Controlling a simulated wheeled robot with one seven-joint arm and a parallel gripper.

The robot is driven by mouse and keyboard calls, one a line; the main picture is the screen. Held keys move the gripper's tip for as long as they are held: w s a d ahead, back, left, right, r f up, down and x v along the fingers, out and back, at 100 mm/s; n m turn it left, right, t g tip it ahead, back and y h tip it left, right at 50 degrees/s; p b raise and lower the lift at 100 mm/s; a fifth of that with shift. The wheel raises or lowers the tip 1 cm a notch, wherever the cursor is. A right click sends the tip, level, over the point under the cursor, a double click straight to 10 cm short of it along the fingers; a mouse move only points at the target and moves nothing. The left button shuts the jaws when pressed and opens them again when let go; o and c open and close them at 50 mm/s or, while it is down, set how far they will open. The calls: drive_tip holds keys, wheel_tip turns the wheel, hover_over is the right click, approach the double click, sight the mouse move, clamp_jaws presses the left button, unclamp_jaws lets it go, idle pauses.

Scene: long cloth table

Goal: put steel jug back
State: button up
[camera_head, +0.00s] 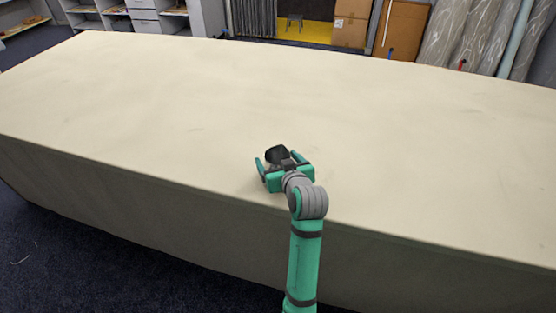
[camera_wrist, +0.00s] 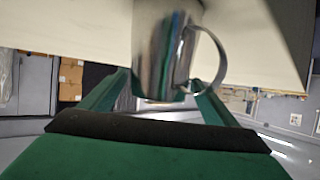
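The steel jug (camera_head: 277,153) shows as a small dark shape on the table, near its front edge. In the wrist view the jug (camera_wrist: 160,50) is shiny and mirror-like, with a loop handle on its right side. My green gripper (camera_head: 279,160) has its fingers spread, one on each side of the jug, with what look like small gaps in the head view. In the wrist view the fingers (camera_wrist: 165,85) reach to either side of the jug, and the handle overlaps the right finger. Finger contact with the jug cannot be made out.
The long cream cloth table (camera_head: 150,100) is otherwise bare, with free room on both sides and behind the jug. Its front edge runs just below my gripper. Shelves, cardboard boxes (camera_head: 351,24) and fabric rolls (camera_head: 470,35) stand beyond the far edge.

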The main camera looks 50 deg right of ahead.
drive_tip(key=shift+r, duration=0.1)
drive_tip(key=shift+s+a+r, duration=0.1)
drive_tip(key=shift+s+r, duration=0.05)
drive_tip(key=v, duration=1.1)
drive_tip(key=shift+s+a, duration=0.2)
drive_tip(key=shift+a, duration=0.05)
drive_tip(key=s+a+f+n+t+y, duration=0.1)
drive_tip(key=a+f, duration=1.6)
drive_tip(key=a, duration=0.5)
drive_tip(key=s+a+n+t+y, duration=0.2)
drive_tip(key=s+a+n+y, duration=0.3)
drive_tip(key=s+a, duration=1.2)
drive_tip(key=shift+s+a+t, duration=0.3)
drive_tip(key=shift+s, duration=0.95)
